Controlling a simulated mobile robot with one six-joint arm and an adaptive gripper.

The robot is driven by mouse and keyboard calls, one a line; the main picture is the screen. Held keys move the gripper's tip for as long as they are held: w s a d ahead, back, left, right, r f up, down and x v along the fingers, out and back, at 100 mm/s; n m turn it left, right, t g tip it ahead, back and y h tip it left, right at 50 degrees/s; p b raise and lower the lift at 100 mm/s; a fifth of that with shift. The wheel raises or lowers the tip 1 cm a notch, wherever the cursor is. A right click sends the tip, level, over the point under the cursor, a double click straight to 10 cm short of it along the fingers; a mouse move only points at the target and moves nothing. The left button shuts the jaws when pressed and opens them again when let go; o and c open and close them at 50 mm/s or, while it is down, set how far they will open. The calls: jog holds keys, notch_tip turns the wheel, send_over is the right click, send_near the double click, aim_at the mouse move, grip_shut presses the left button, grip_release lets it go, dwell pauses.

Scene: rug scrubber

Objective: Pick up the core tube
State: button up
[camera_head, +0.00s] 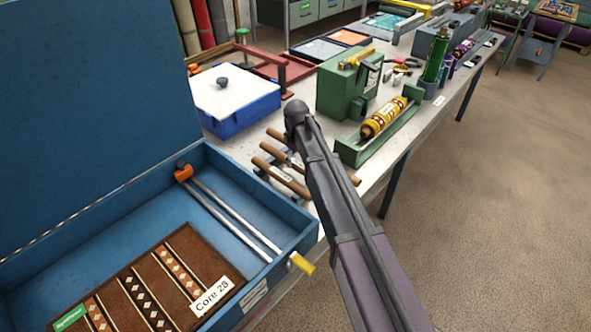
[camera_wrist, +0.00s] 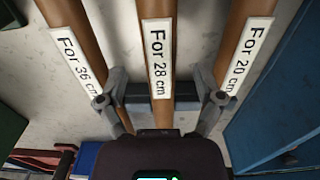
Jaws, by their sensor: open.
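Three brown core tubes lie side by side on the worktable. In the wrist view they carry white labels: the "For 36 cm" tube (camera_wrist: 66,18) at left, the "For 28 cm" tube (camera_wrist: 159,20) in the middle and the "For 20 cm" tube (camera_wrist: 238,25) at right. My gripper (camera_wrist: 160,95) is open, with one finger on each side of the middle tube; contact cannot be told. In the head view the tubes (camera_head: 280,179) are partly hidden by my arm, and my gripper cannot be made out.
An open blue case (camera_head: 110,225) at left holds a patterned rug (camera_head: 130,295) with a "Core 28" tag (camera_head: 212,296) and metal rods. A blue box with a white lid (camera_head: 237,105), a green machine (camera_head: 345,85) and a green tray with a yellow roll (camera_head: 383,118) stand beyond the tubes.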

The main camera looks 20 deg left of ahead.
jog(key=shift+f+b, duration=1.05)
jog(key=shift+f, duration=0.3)
grip_shut()
